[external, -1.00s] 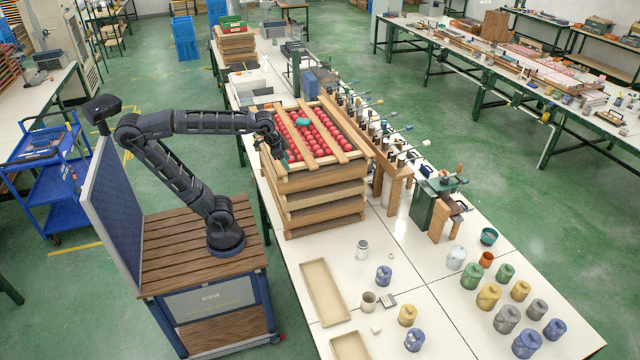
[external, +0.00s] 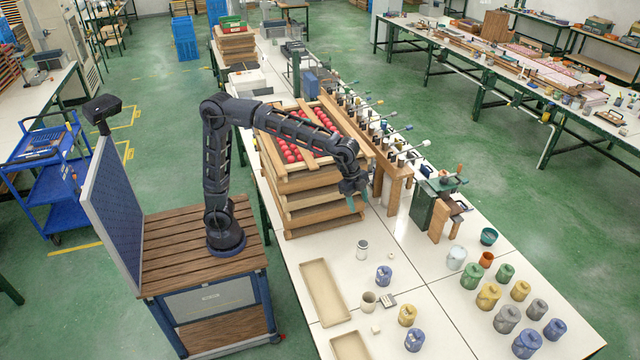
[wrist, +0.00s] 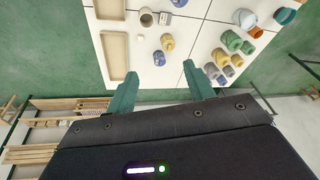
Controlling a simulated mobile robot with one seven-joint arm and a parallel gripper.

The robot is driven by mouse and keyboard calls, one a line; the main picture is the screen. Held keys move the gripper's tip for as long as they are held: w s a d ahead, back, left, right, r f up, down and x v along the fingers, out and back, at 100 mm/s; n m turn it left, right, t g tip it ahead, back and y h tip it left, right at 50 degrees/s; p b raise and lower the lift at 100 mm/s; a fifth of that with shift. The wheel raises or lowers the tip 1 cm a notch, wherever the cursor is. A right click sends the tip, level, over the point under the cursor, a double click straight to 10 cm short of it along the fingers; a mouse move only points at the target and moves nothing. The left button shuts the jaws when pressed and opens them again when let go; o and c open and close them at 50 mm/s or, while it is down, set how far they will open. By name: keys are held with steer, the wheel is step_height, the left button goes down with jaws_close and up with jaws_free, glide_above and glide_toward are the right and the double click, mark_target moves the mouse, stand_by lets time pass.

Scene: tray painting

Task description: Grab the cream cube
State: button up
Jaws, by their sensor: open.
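A small cream cube (external: 376,329) lies on the white table near the front, just below a beige cup and close to the shallow trays. It also shows as a small pale block in the wrist view (wrist: 141,38). Another small cream piece (external: 391,256) lies farther back on the table; its shape is too small to tell. My gripper (external: 355,195) is in the air beside the front right corner of the stacked crates, well behind the cube. Its teal fingers (wrist: 160,72) are apart with nothing between them.
Two shallow beige trays (external: 304,279) lie at the table's left edge. A beige cup (external: 368,302), a yellow jar (external: 407,315) and blue jars (external: 384,275) stand near the cube. Stacked wooden crates (external: 310,205) sit under my arm. Several jars (external: 488,296) stand at right.

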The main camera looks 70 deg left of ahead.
steer(key=w+d+f+m+g+h, duration=0.1)
steer(key=d+f+m, duration=0.1)
steer(key=d, duration=0.7)
steer(key=w+d+f+m+g+h, duration=0.1)
steer(key=d+f+m, duration=0.1)
steer(key=d, duration=0.8)
glide_toward(376, 327)
steer(key=x, duration=0.3)
steer(key=shift+s+a+f, duration=0.1)
steer(key=shift+s+f, duration=0.05)
steer(key=shift+f, duration=0.15)
steer(key=shift+d+x, duration=0.2)
steer(key=shift+x, duration=2.75)
steer(key=shift+r, duration=0.15)
steer(key=c, duration=1)
